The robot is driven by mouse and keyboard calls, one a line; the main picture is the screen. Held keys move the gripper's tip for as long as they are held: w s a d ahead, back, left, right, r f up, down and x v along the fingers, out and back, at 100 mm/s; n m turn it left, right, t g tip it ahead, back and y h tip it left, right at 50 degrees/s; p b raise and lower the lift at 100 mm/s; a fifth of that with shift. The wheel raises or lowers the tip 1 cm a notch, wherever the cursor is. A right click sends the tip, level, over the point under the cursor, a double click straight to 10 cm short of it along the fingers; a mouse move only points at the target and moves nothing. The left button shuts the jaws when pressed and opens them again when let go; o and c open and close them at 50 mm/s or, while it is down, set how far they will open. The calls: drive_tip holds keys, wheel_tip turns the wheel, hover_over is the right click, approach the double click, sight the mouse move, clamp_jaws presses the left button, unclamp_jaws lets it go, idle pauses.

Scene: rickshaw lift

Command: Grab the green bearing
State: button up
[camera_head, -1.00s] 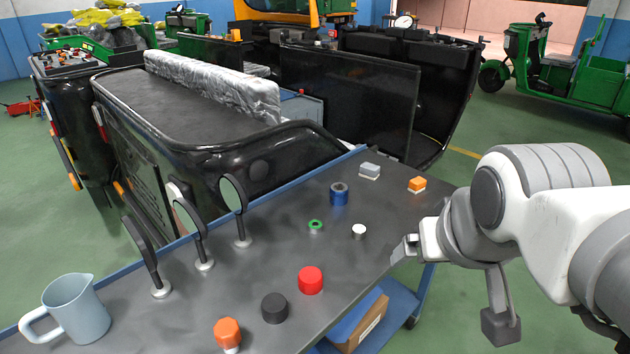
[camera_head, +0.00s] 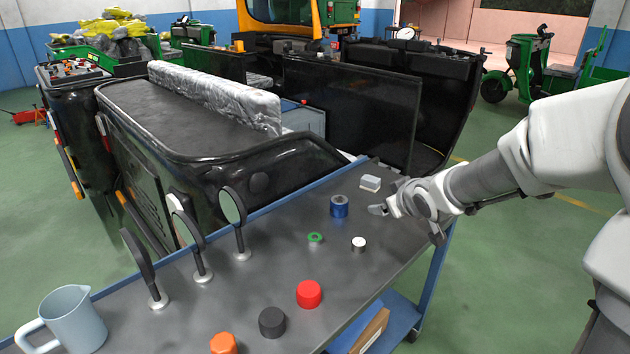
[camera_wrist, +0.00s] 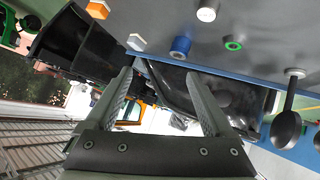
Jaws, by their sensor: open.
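The green bearing (camera_head: 315,238) is a small green ring with a pale base, on the grey tabletop (camera_head: 270,277). It sits left of a white cap and below a blue cylinder in the head view. It also shows in the wrist view as a green ring (camera_wrist: 233,45) at the upper right. My gripper (camera_head: 378,209) is over the right part of the table, right of the bearing and apart from it. In the wrist view its two fingers (camera_wrist: 165,98) are spread with nothing between them.
Around the bearing stand a blue cylinder (camera_head: 339,206), a white cap (camera_head: 358,244), a red cap (camera_head: 309,293) and a grey block (camera_head: 370,183). Round mirrors (camera_head: 233,205) stand upright to the left. A pitcher (camera_head: 72,320) is at the near left. Clear tabletop lies around the bearing.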

drive_tip(key=s+a+f+y, duration=0.2)
drive_tip(key=s+f, duration=0.1)
drive_tip(key=f, duration=0.4)
drive_tip(key=n+y, duration=0.1)
drive_tip(key=y, duration=0.2)
approach(317, 239)
drive_tip(key=w+b, duration=0.1)
drive_tip(key=b, duration=0.1)
drive_tip(key=w+f+b, duration=0.1)
drive_tip(key=b, duration=0.1)
drive_tip(key=w+b, duration=0.1)
drive_tip(key=b, duration=0.2)
drive_tip(key=shift+w+a+f, duration=0.1)
drive_tip(key=shift+a+f, duration=0.05)
drive_tip(key=shift+a, duration=0.25)
drive_tip(key=w+a+f+b, duration=0.2)
drive_tip(key=b, duration=0.1)
drive_tip(key=shift+w+a+f, duration=0.3)
drive_tip(key=shift+w+a, duration=0.2)
drive_tip(key=shift+w, duration=0.1)
clamp_jaws()
